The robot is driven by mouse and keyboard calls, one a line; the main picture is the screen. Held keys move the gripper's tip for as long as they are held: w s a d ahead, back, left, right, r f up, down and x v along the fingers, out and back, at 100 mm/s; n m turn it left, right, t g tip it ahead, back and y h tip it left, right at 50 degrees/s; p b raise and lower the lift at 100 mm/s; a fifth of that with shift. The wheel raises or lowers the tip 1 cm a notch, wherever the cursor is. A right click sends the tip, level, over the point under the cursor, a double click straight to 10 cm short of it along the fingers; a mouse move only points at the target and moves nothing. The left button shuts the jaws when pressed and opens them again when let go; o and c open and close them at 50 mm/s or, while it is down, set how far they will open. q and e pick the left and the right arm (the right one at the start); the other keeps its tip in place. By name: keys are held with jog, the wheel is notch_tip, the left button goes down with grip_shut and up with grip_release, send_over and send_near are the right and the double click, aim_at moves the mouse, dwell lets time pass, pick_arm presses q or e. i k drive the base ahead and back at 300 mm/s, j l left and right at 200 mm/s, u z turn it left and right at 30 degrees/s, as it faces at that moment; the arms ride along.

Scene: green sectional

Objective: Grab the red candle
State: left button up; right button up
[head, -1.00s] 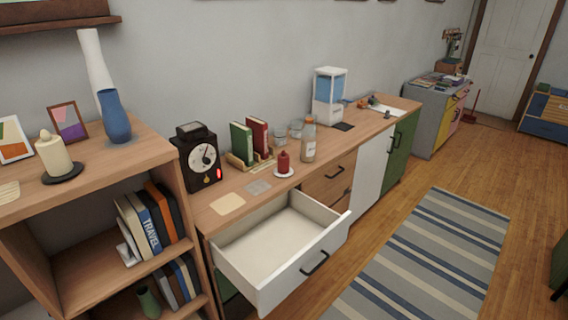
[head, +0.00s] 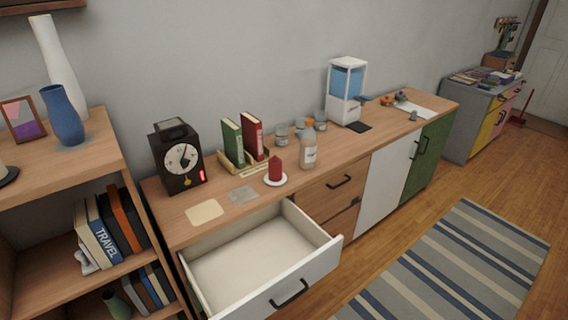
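The red candle (head: 275,169) stands upright on a small white saucer (head: 284,182) near the front edge of the wooden sideboard (head: 225,222). It is left of a clear bottle with a white label (head: 309,147) and in front of the green book (head: 232,142) and red book (head: 252,136). Neither of my grippers shows in the head view.
An open, empty white drawer (head: 262,256) juts out below the candle. A black scale-like device (head: 177,157) stands to the left, and a blue-and-white dispenser (head: 346,92) to the right. A shelf (head: 85,150) is at the left. A striped rug (head: 450,270) lies on the floor.

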aim_at(275, 169)
jog(key=i+l, duration=0.2)
jog(key=l, duration=0.15)
jog(key=i+l+u, duration=0.1)
jog(key=i+l, duration=0.3)
jog(key=l, duration=0.25)
jog(key=i+l+u, duration=0.1)
jog(key=l, duration=0.25)
jog(key=i+l+u, duration=0.1)
jog(key=i+l, duration=0.3)
jog(key=l, duration=0.35)
